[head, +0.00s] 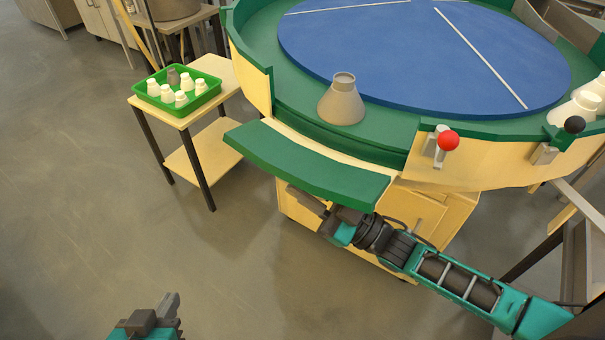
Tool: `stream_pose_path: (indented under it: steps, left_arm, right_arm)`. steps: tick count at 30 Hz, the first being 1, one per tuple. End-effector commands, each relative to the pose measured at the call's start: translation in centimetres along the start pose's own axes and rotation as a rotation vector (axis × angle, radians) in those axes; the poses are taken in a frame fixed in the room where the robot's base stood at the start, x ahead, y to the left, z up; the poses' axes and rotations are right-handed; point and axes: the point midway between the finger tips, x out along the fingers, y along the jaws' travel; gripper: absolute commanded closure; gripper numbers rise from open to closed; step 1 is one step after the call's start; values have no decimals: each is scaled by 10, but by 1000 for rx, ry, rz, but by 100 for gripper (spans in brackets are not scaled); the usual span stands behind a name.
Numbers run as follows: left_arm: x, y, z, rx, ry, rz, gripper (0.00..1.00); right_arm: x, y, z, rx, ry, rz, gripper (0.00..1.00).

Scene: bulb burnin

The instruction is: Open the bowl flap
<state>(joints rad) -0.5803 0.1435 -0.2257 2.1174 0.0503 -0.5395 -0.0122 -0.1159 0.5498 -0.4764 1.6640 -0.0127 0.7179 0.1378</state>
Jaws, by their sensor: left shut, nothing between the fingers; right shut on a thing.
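The bowl flap (300,160) is a curved green-topped panel at the front of the round bowl. It is folded outward from a gap in the bowl's wall and its green face shows from above. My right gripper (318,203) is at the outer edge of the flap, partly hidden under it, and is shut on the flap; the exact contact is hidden. My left gripper (170,303) is shut and empty, low over the floor at the bottom of the head view, well apart from the flap.
The bowl has a green rim (262,45) and a blue disc (430,50). A grey cone-shaped piece (342,103) stands inside near the gap. A red-knobbed lever (447,142) is right of the flap. A green tray (205,97) of bulbs sits on a side table (226,85). The left floor is clear.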

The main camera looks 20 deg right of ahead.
Motion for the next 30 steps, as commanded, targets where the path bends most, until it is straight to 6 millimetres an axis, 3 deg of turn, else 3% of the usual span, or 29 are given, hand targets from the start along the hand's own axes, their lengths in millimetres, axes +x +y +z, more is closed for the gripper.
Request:
stream_pose_path:
  steps: [9,26,27,30]
  left_arm:
    - [1,1,-1,0,7,4,100]
    - [2,2,0,0,2,7,100]
    - [2,2,0,0,1,7,100]
    - [2,2,1,0,1,7,100]
  right_arm:
    - [-4,-1,8,-121,6,-50,100]
    - [-4,-1,8,-144,8,-60,100]
    - [-4,-1,8,-144,8,-60,80]
    - [-4,-1,9,-144,8,-59,70]
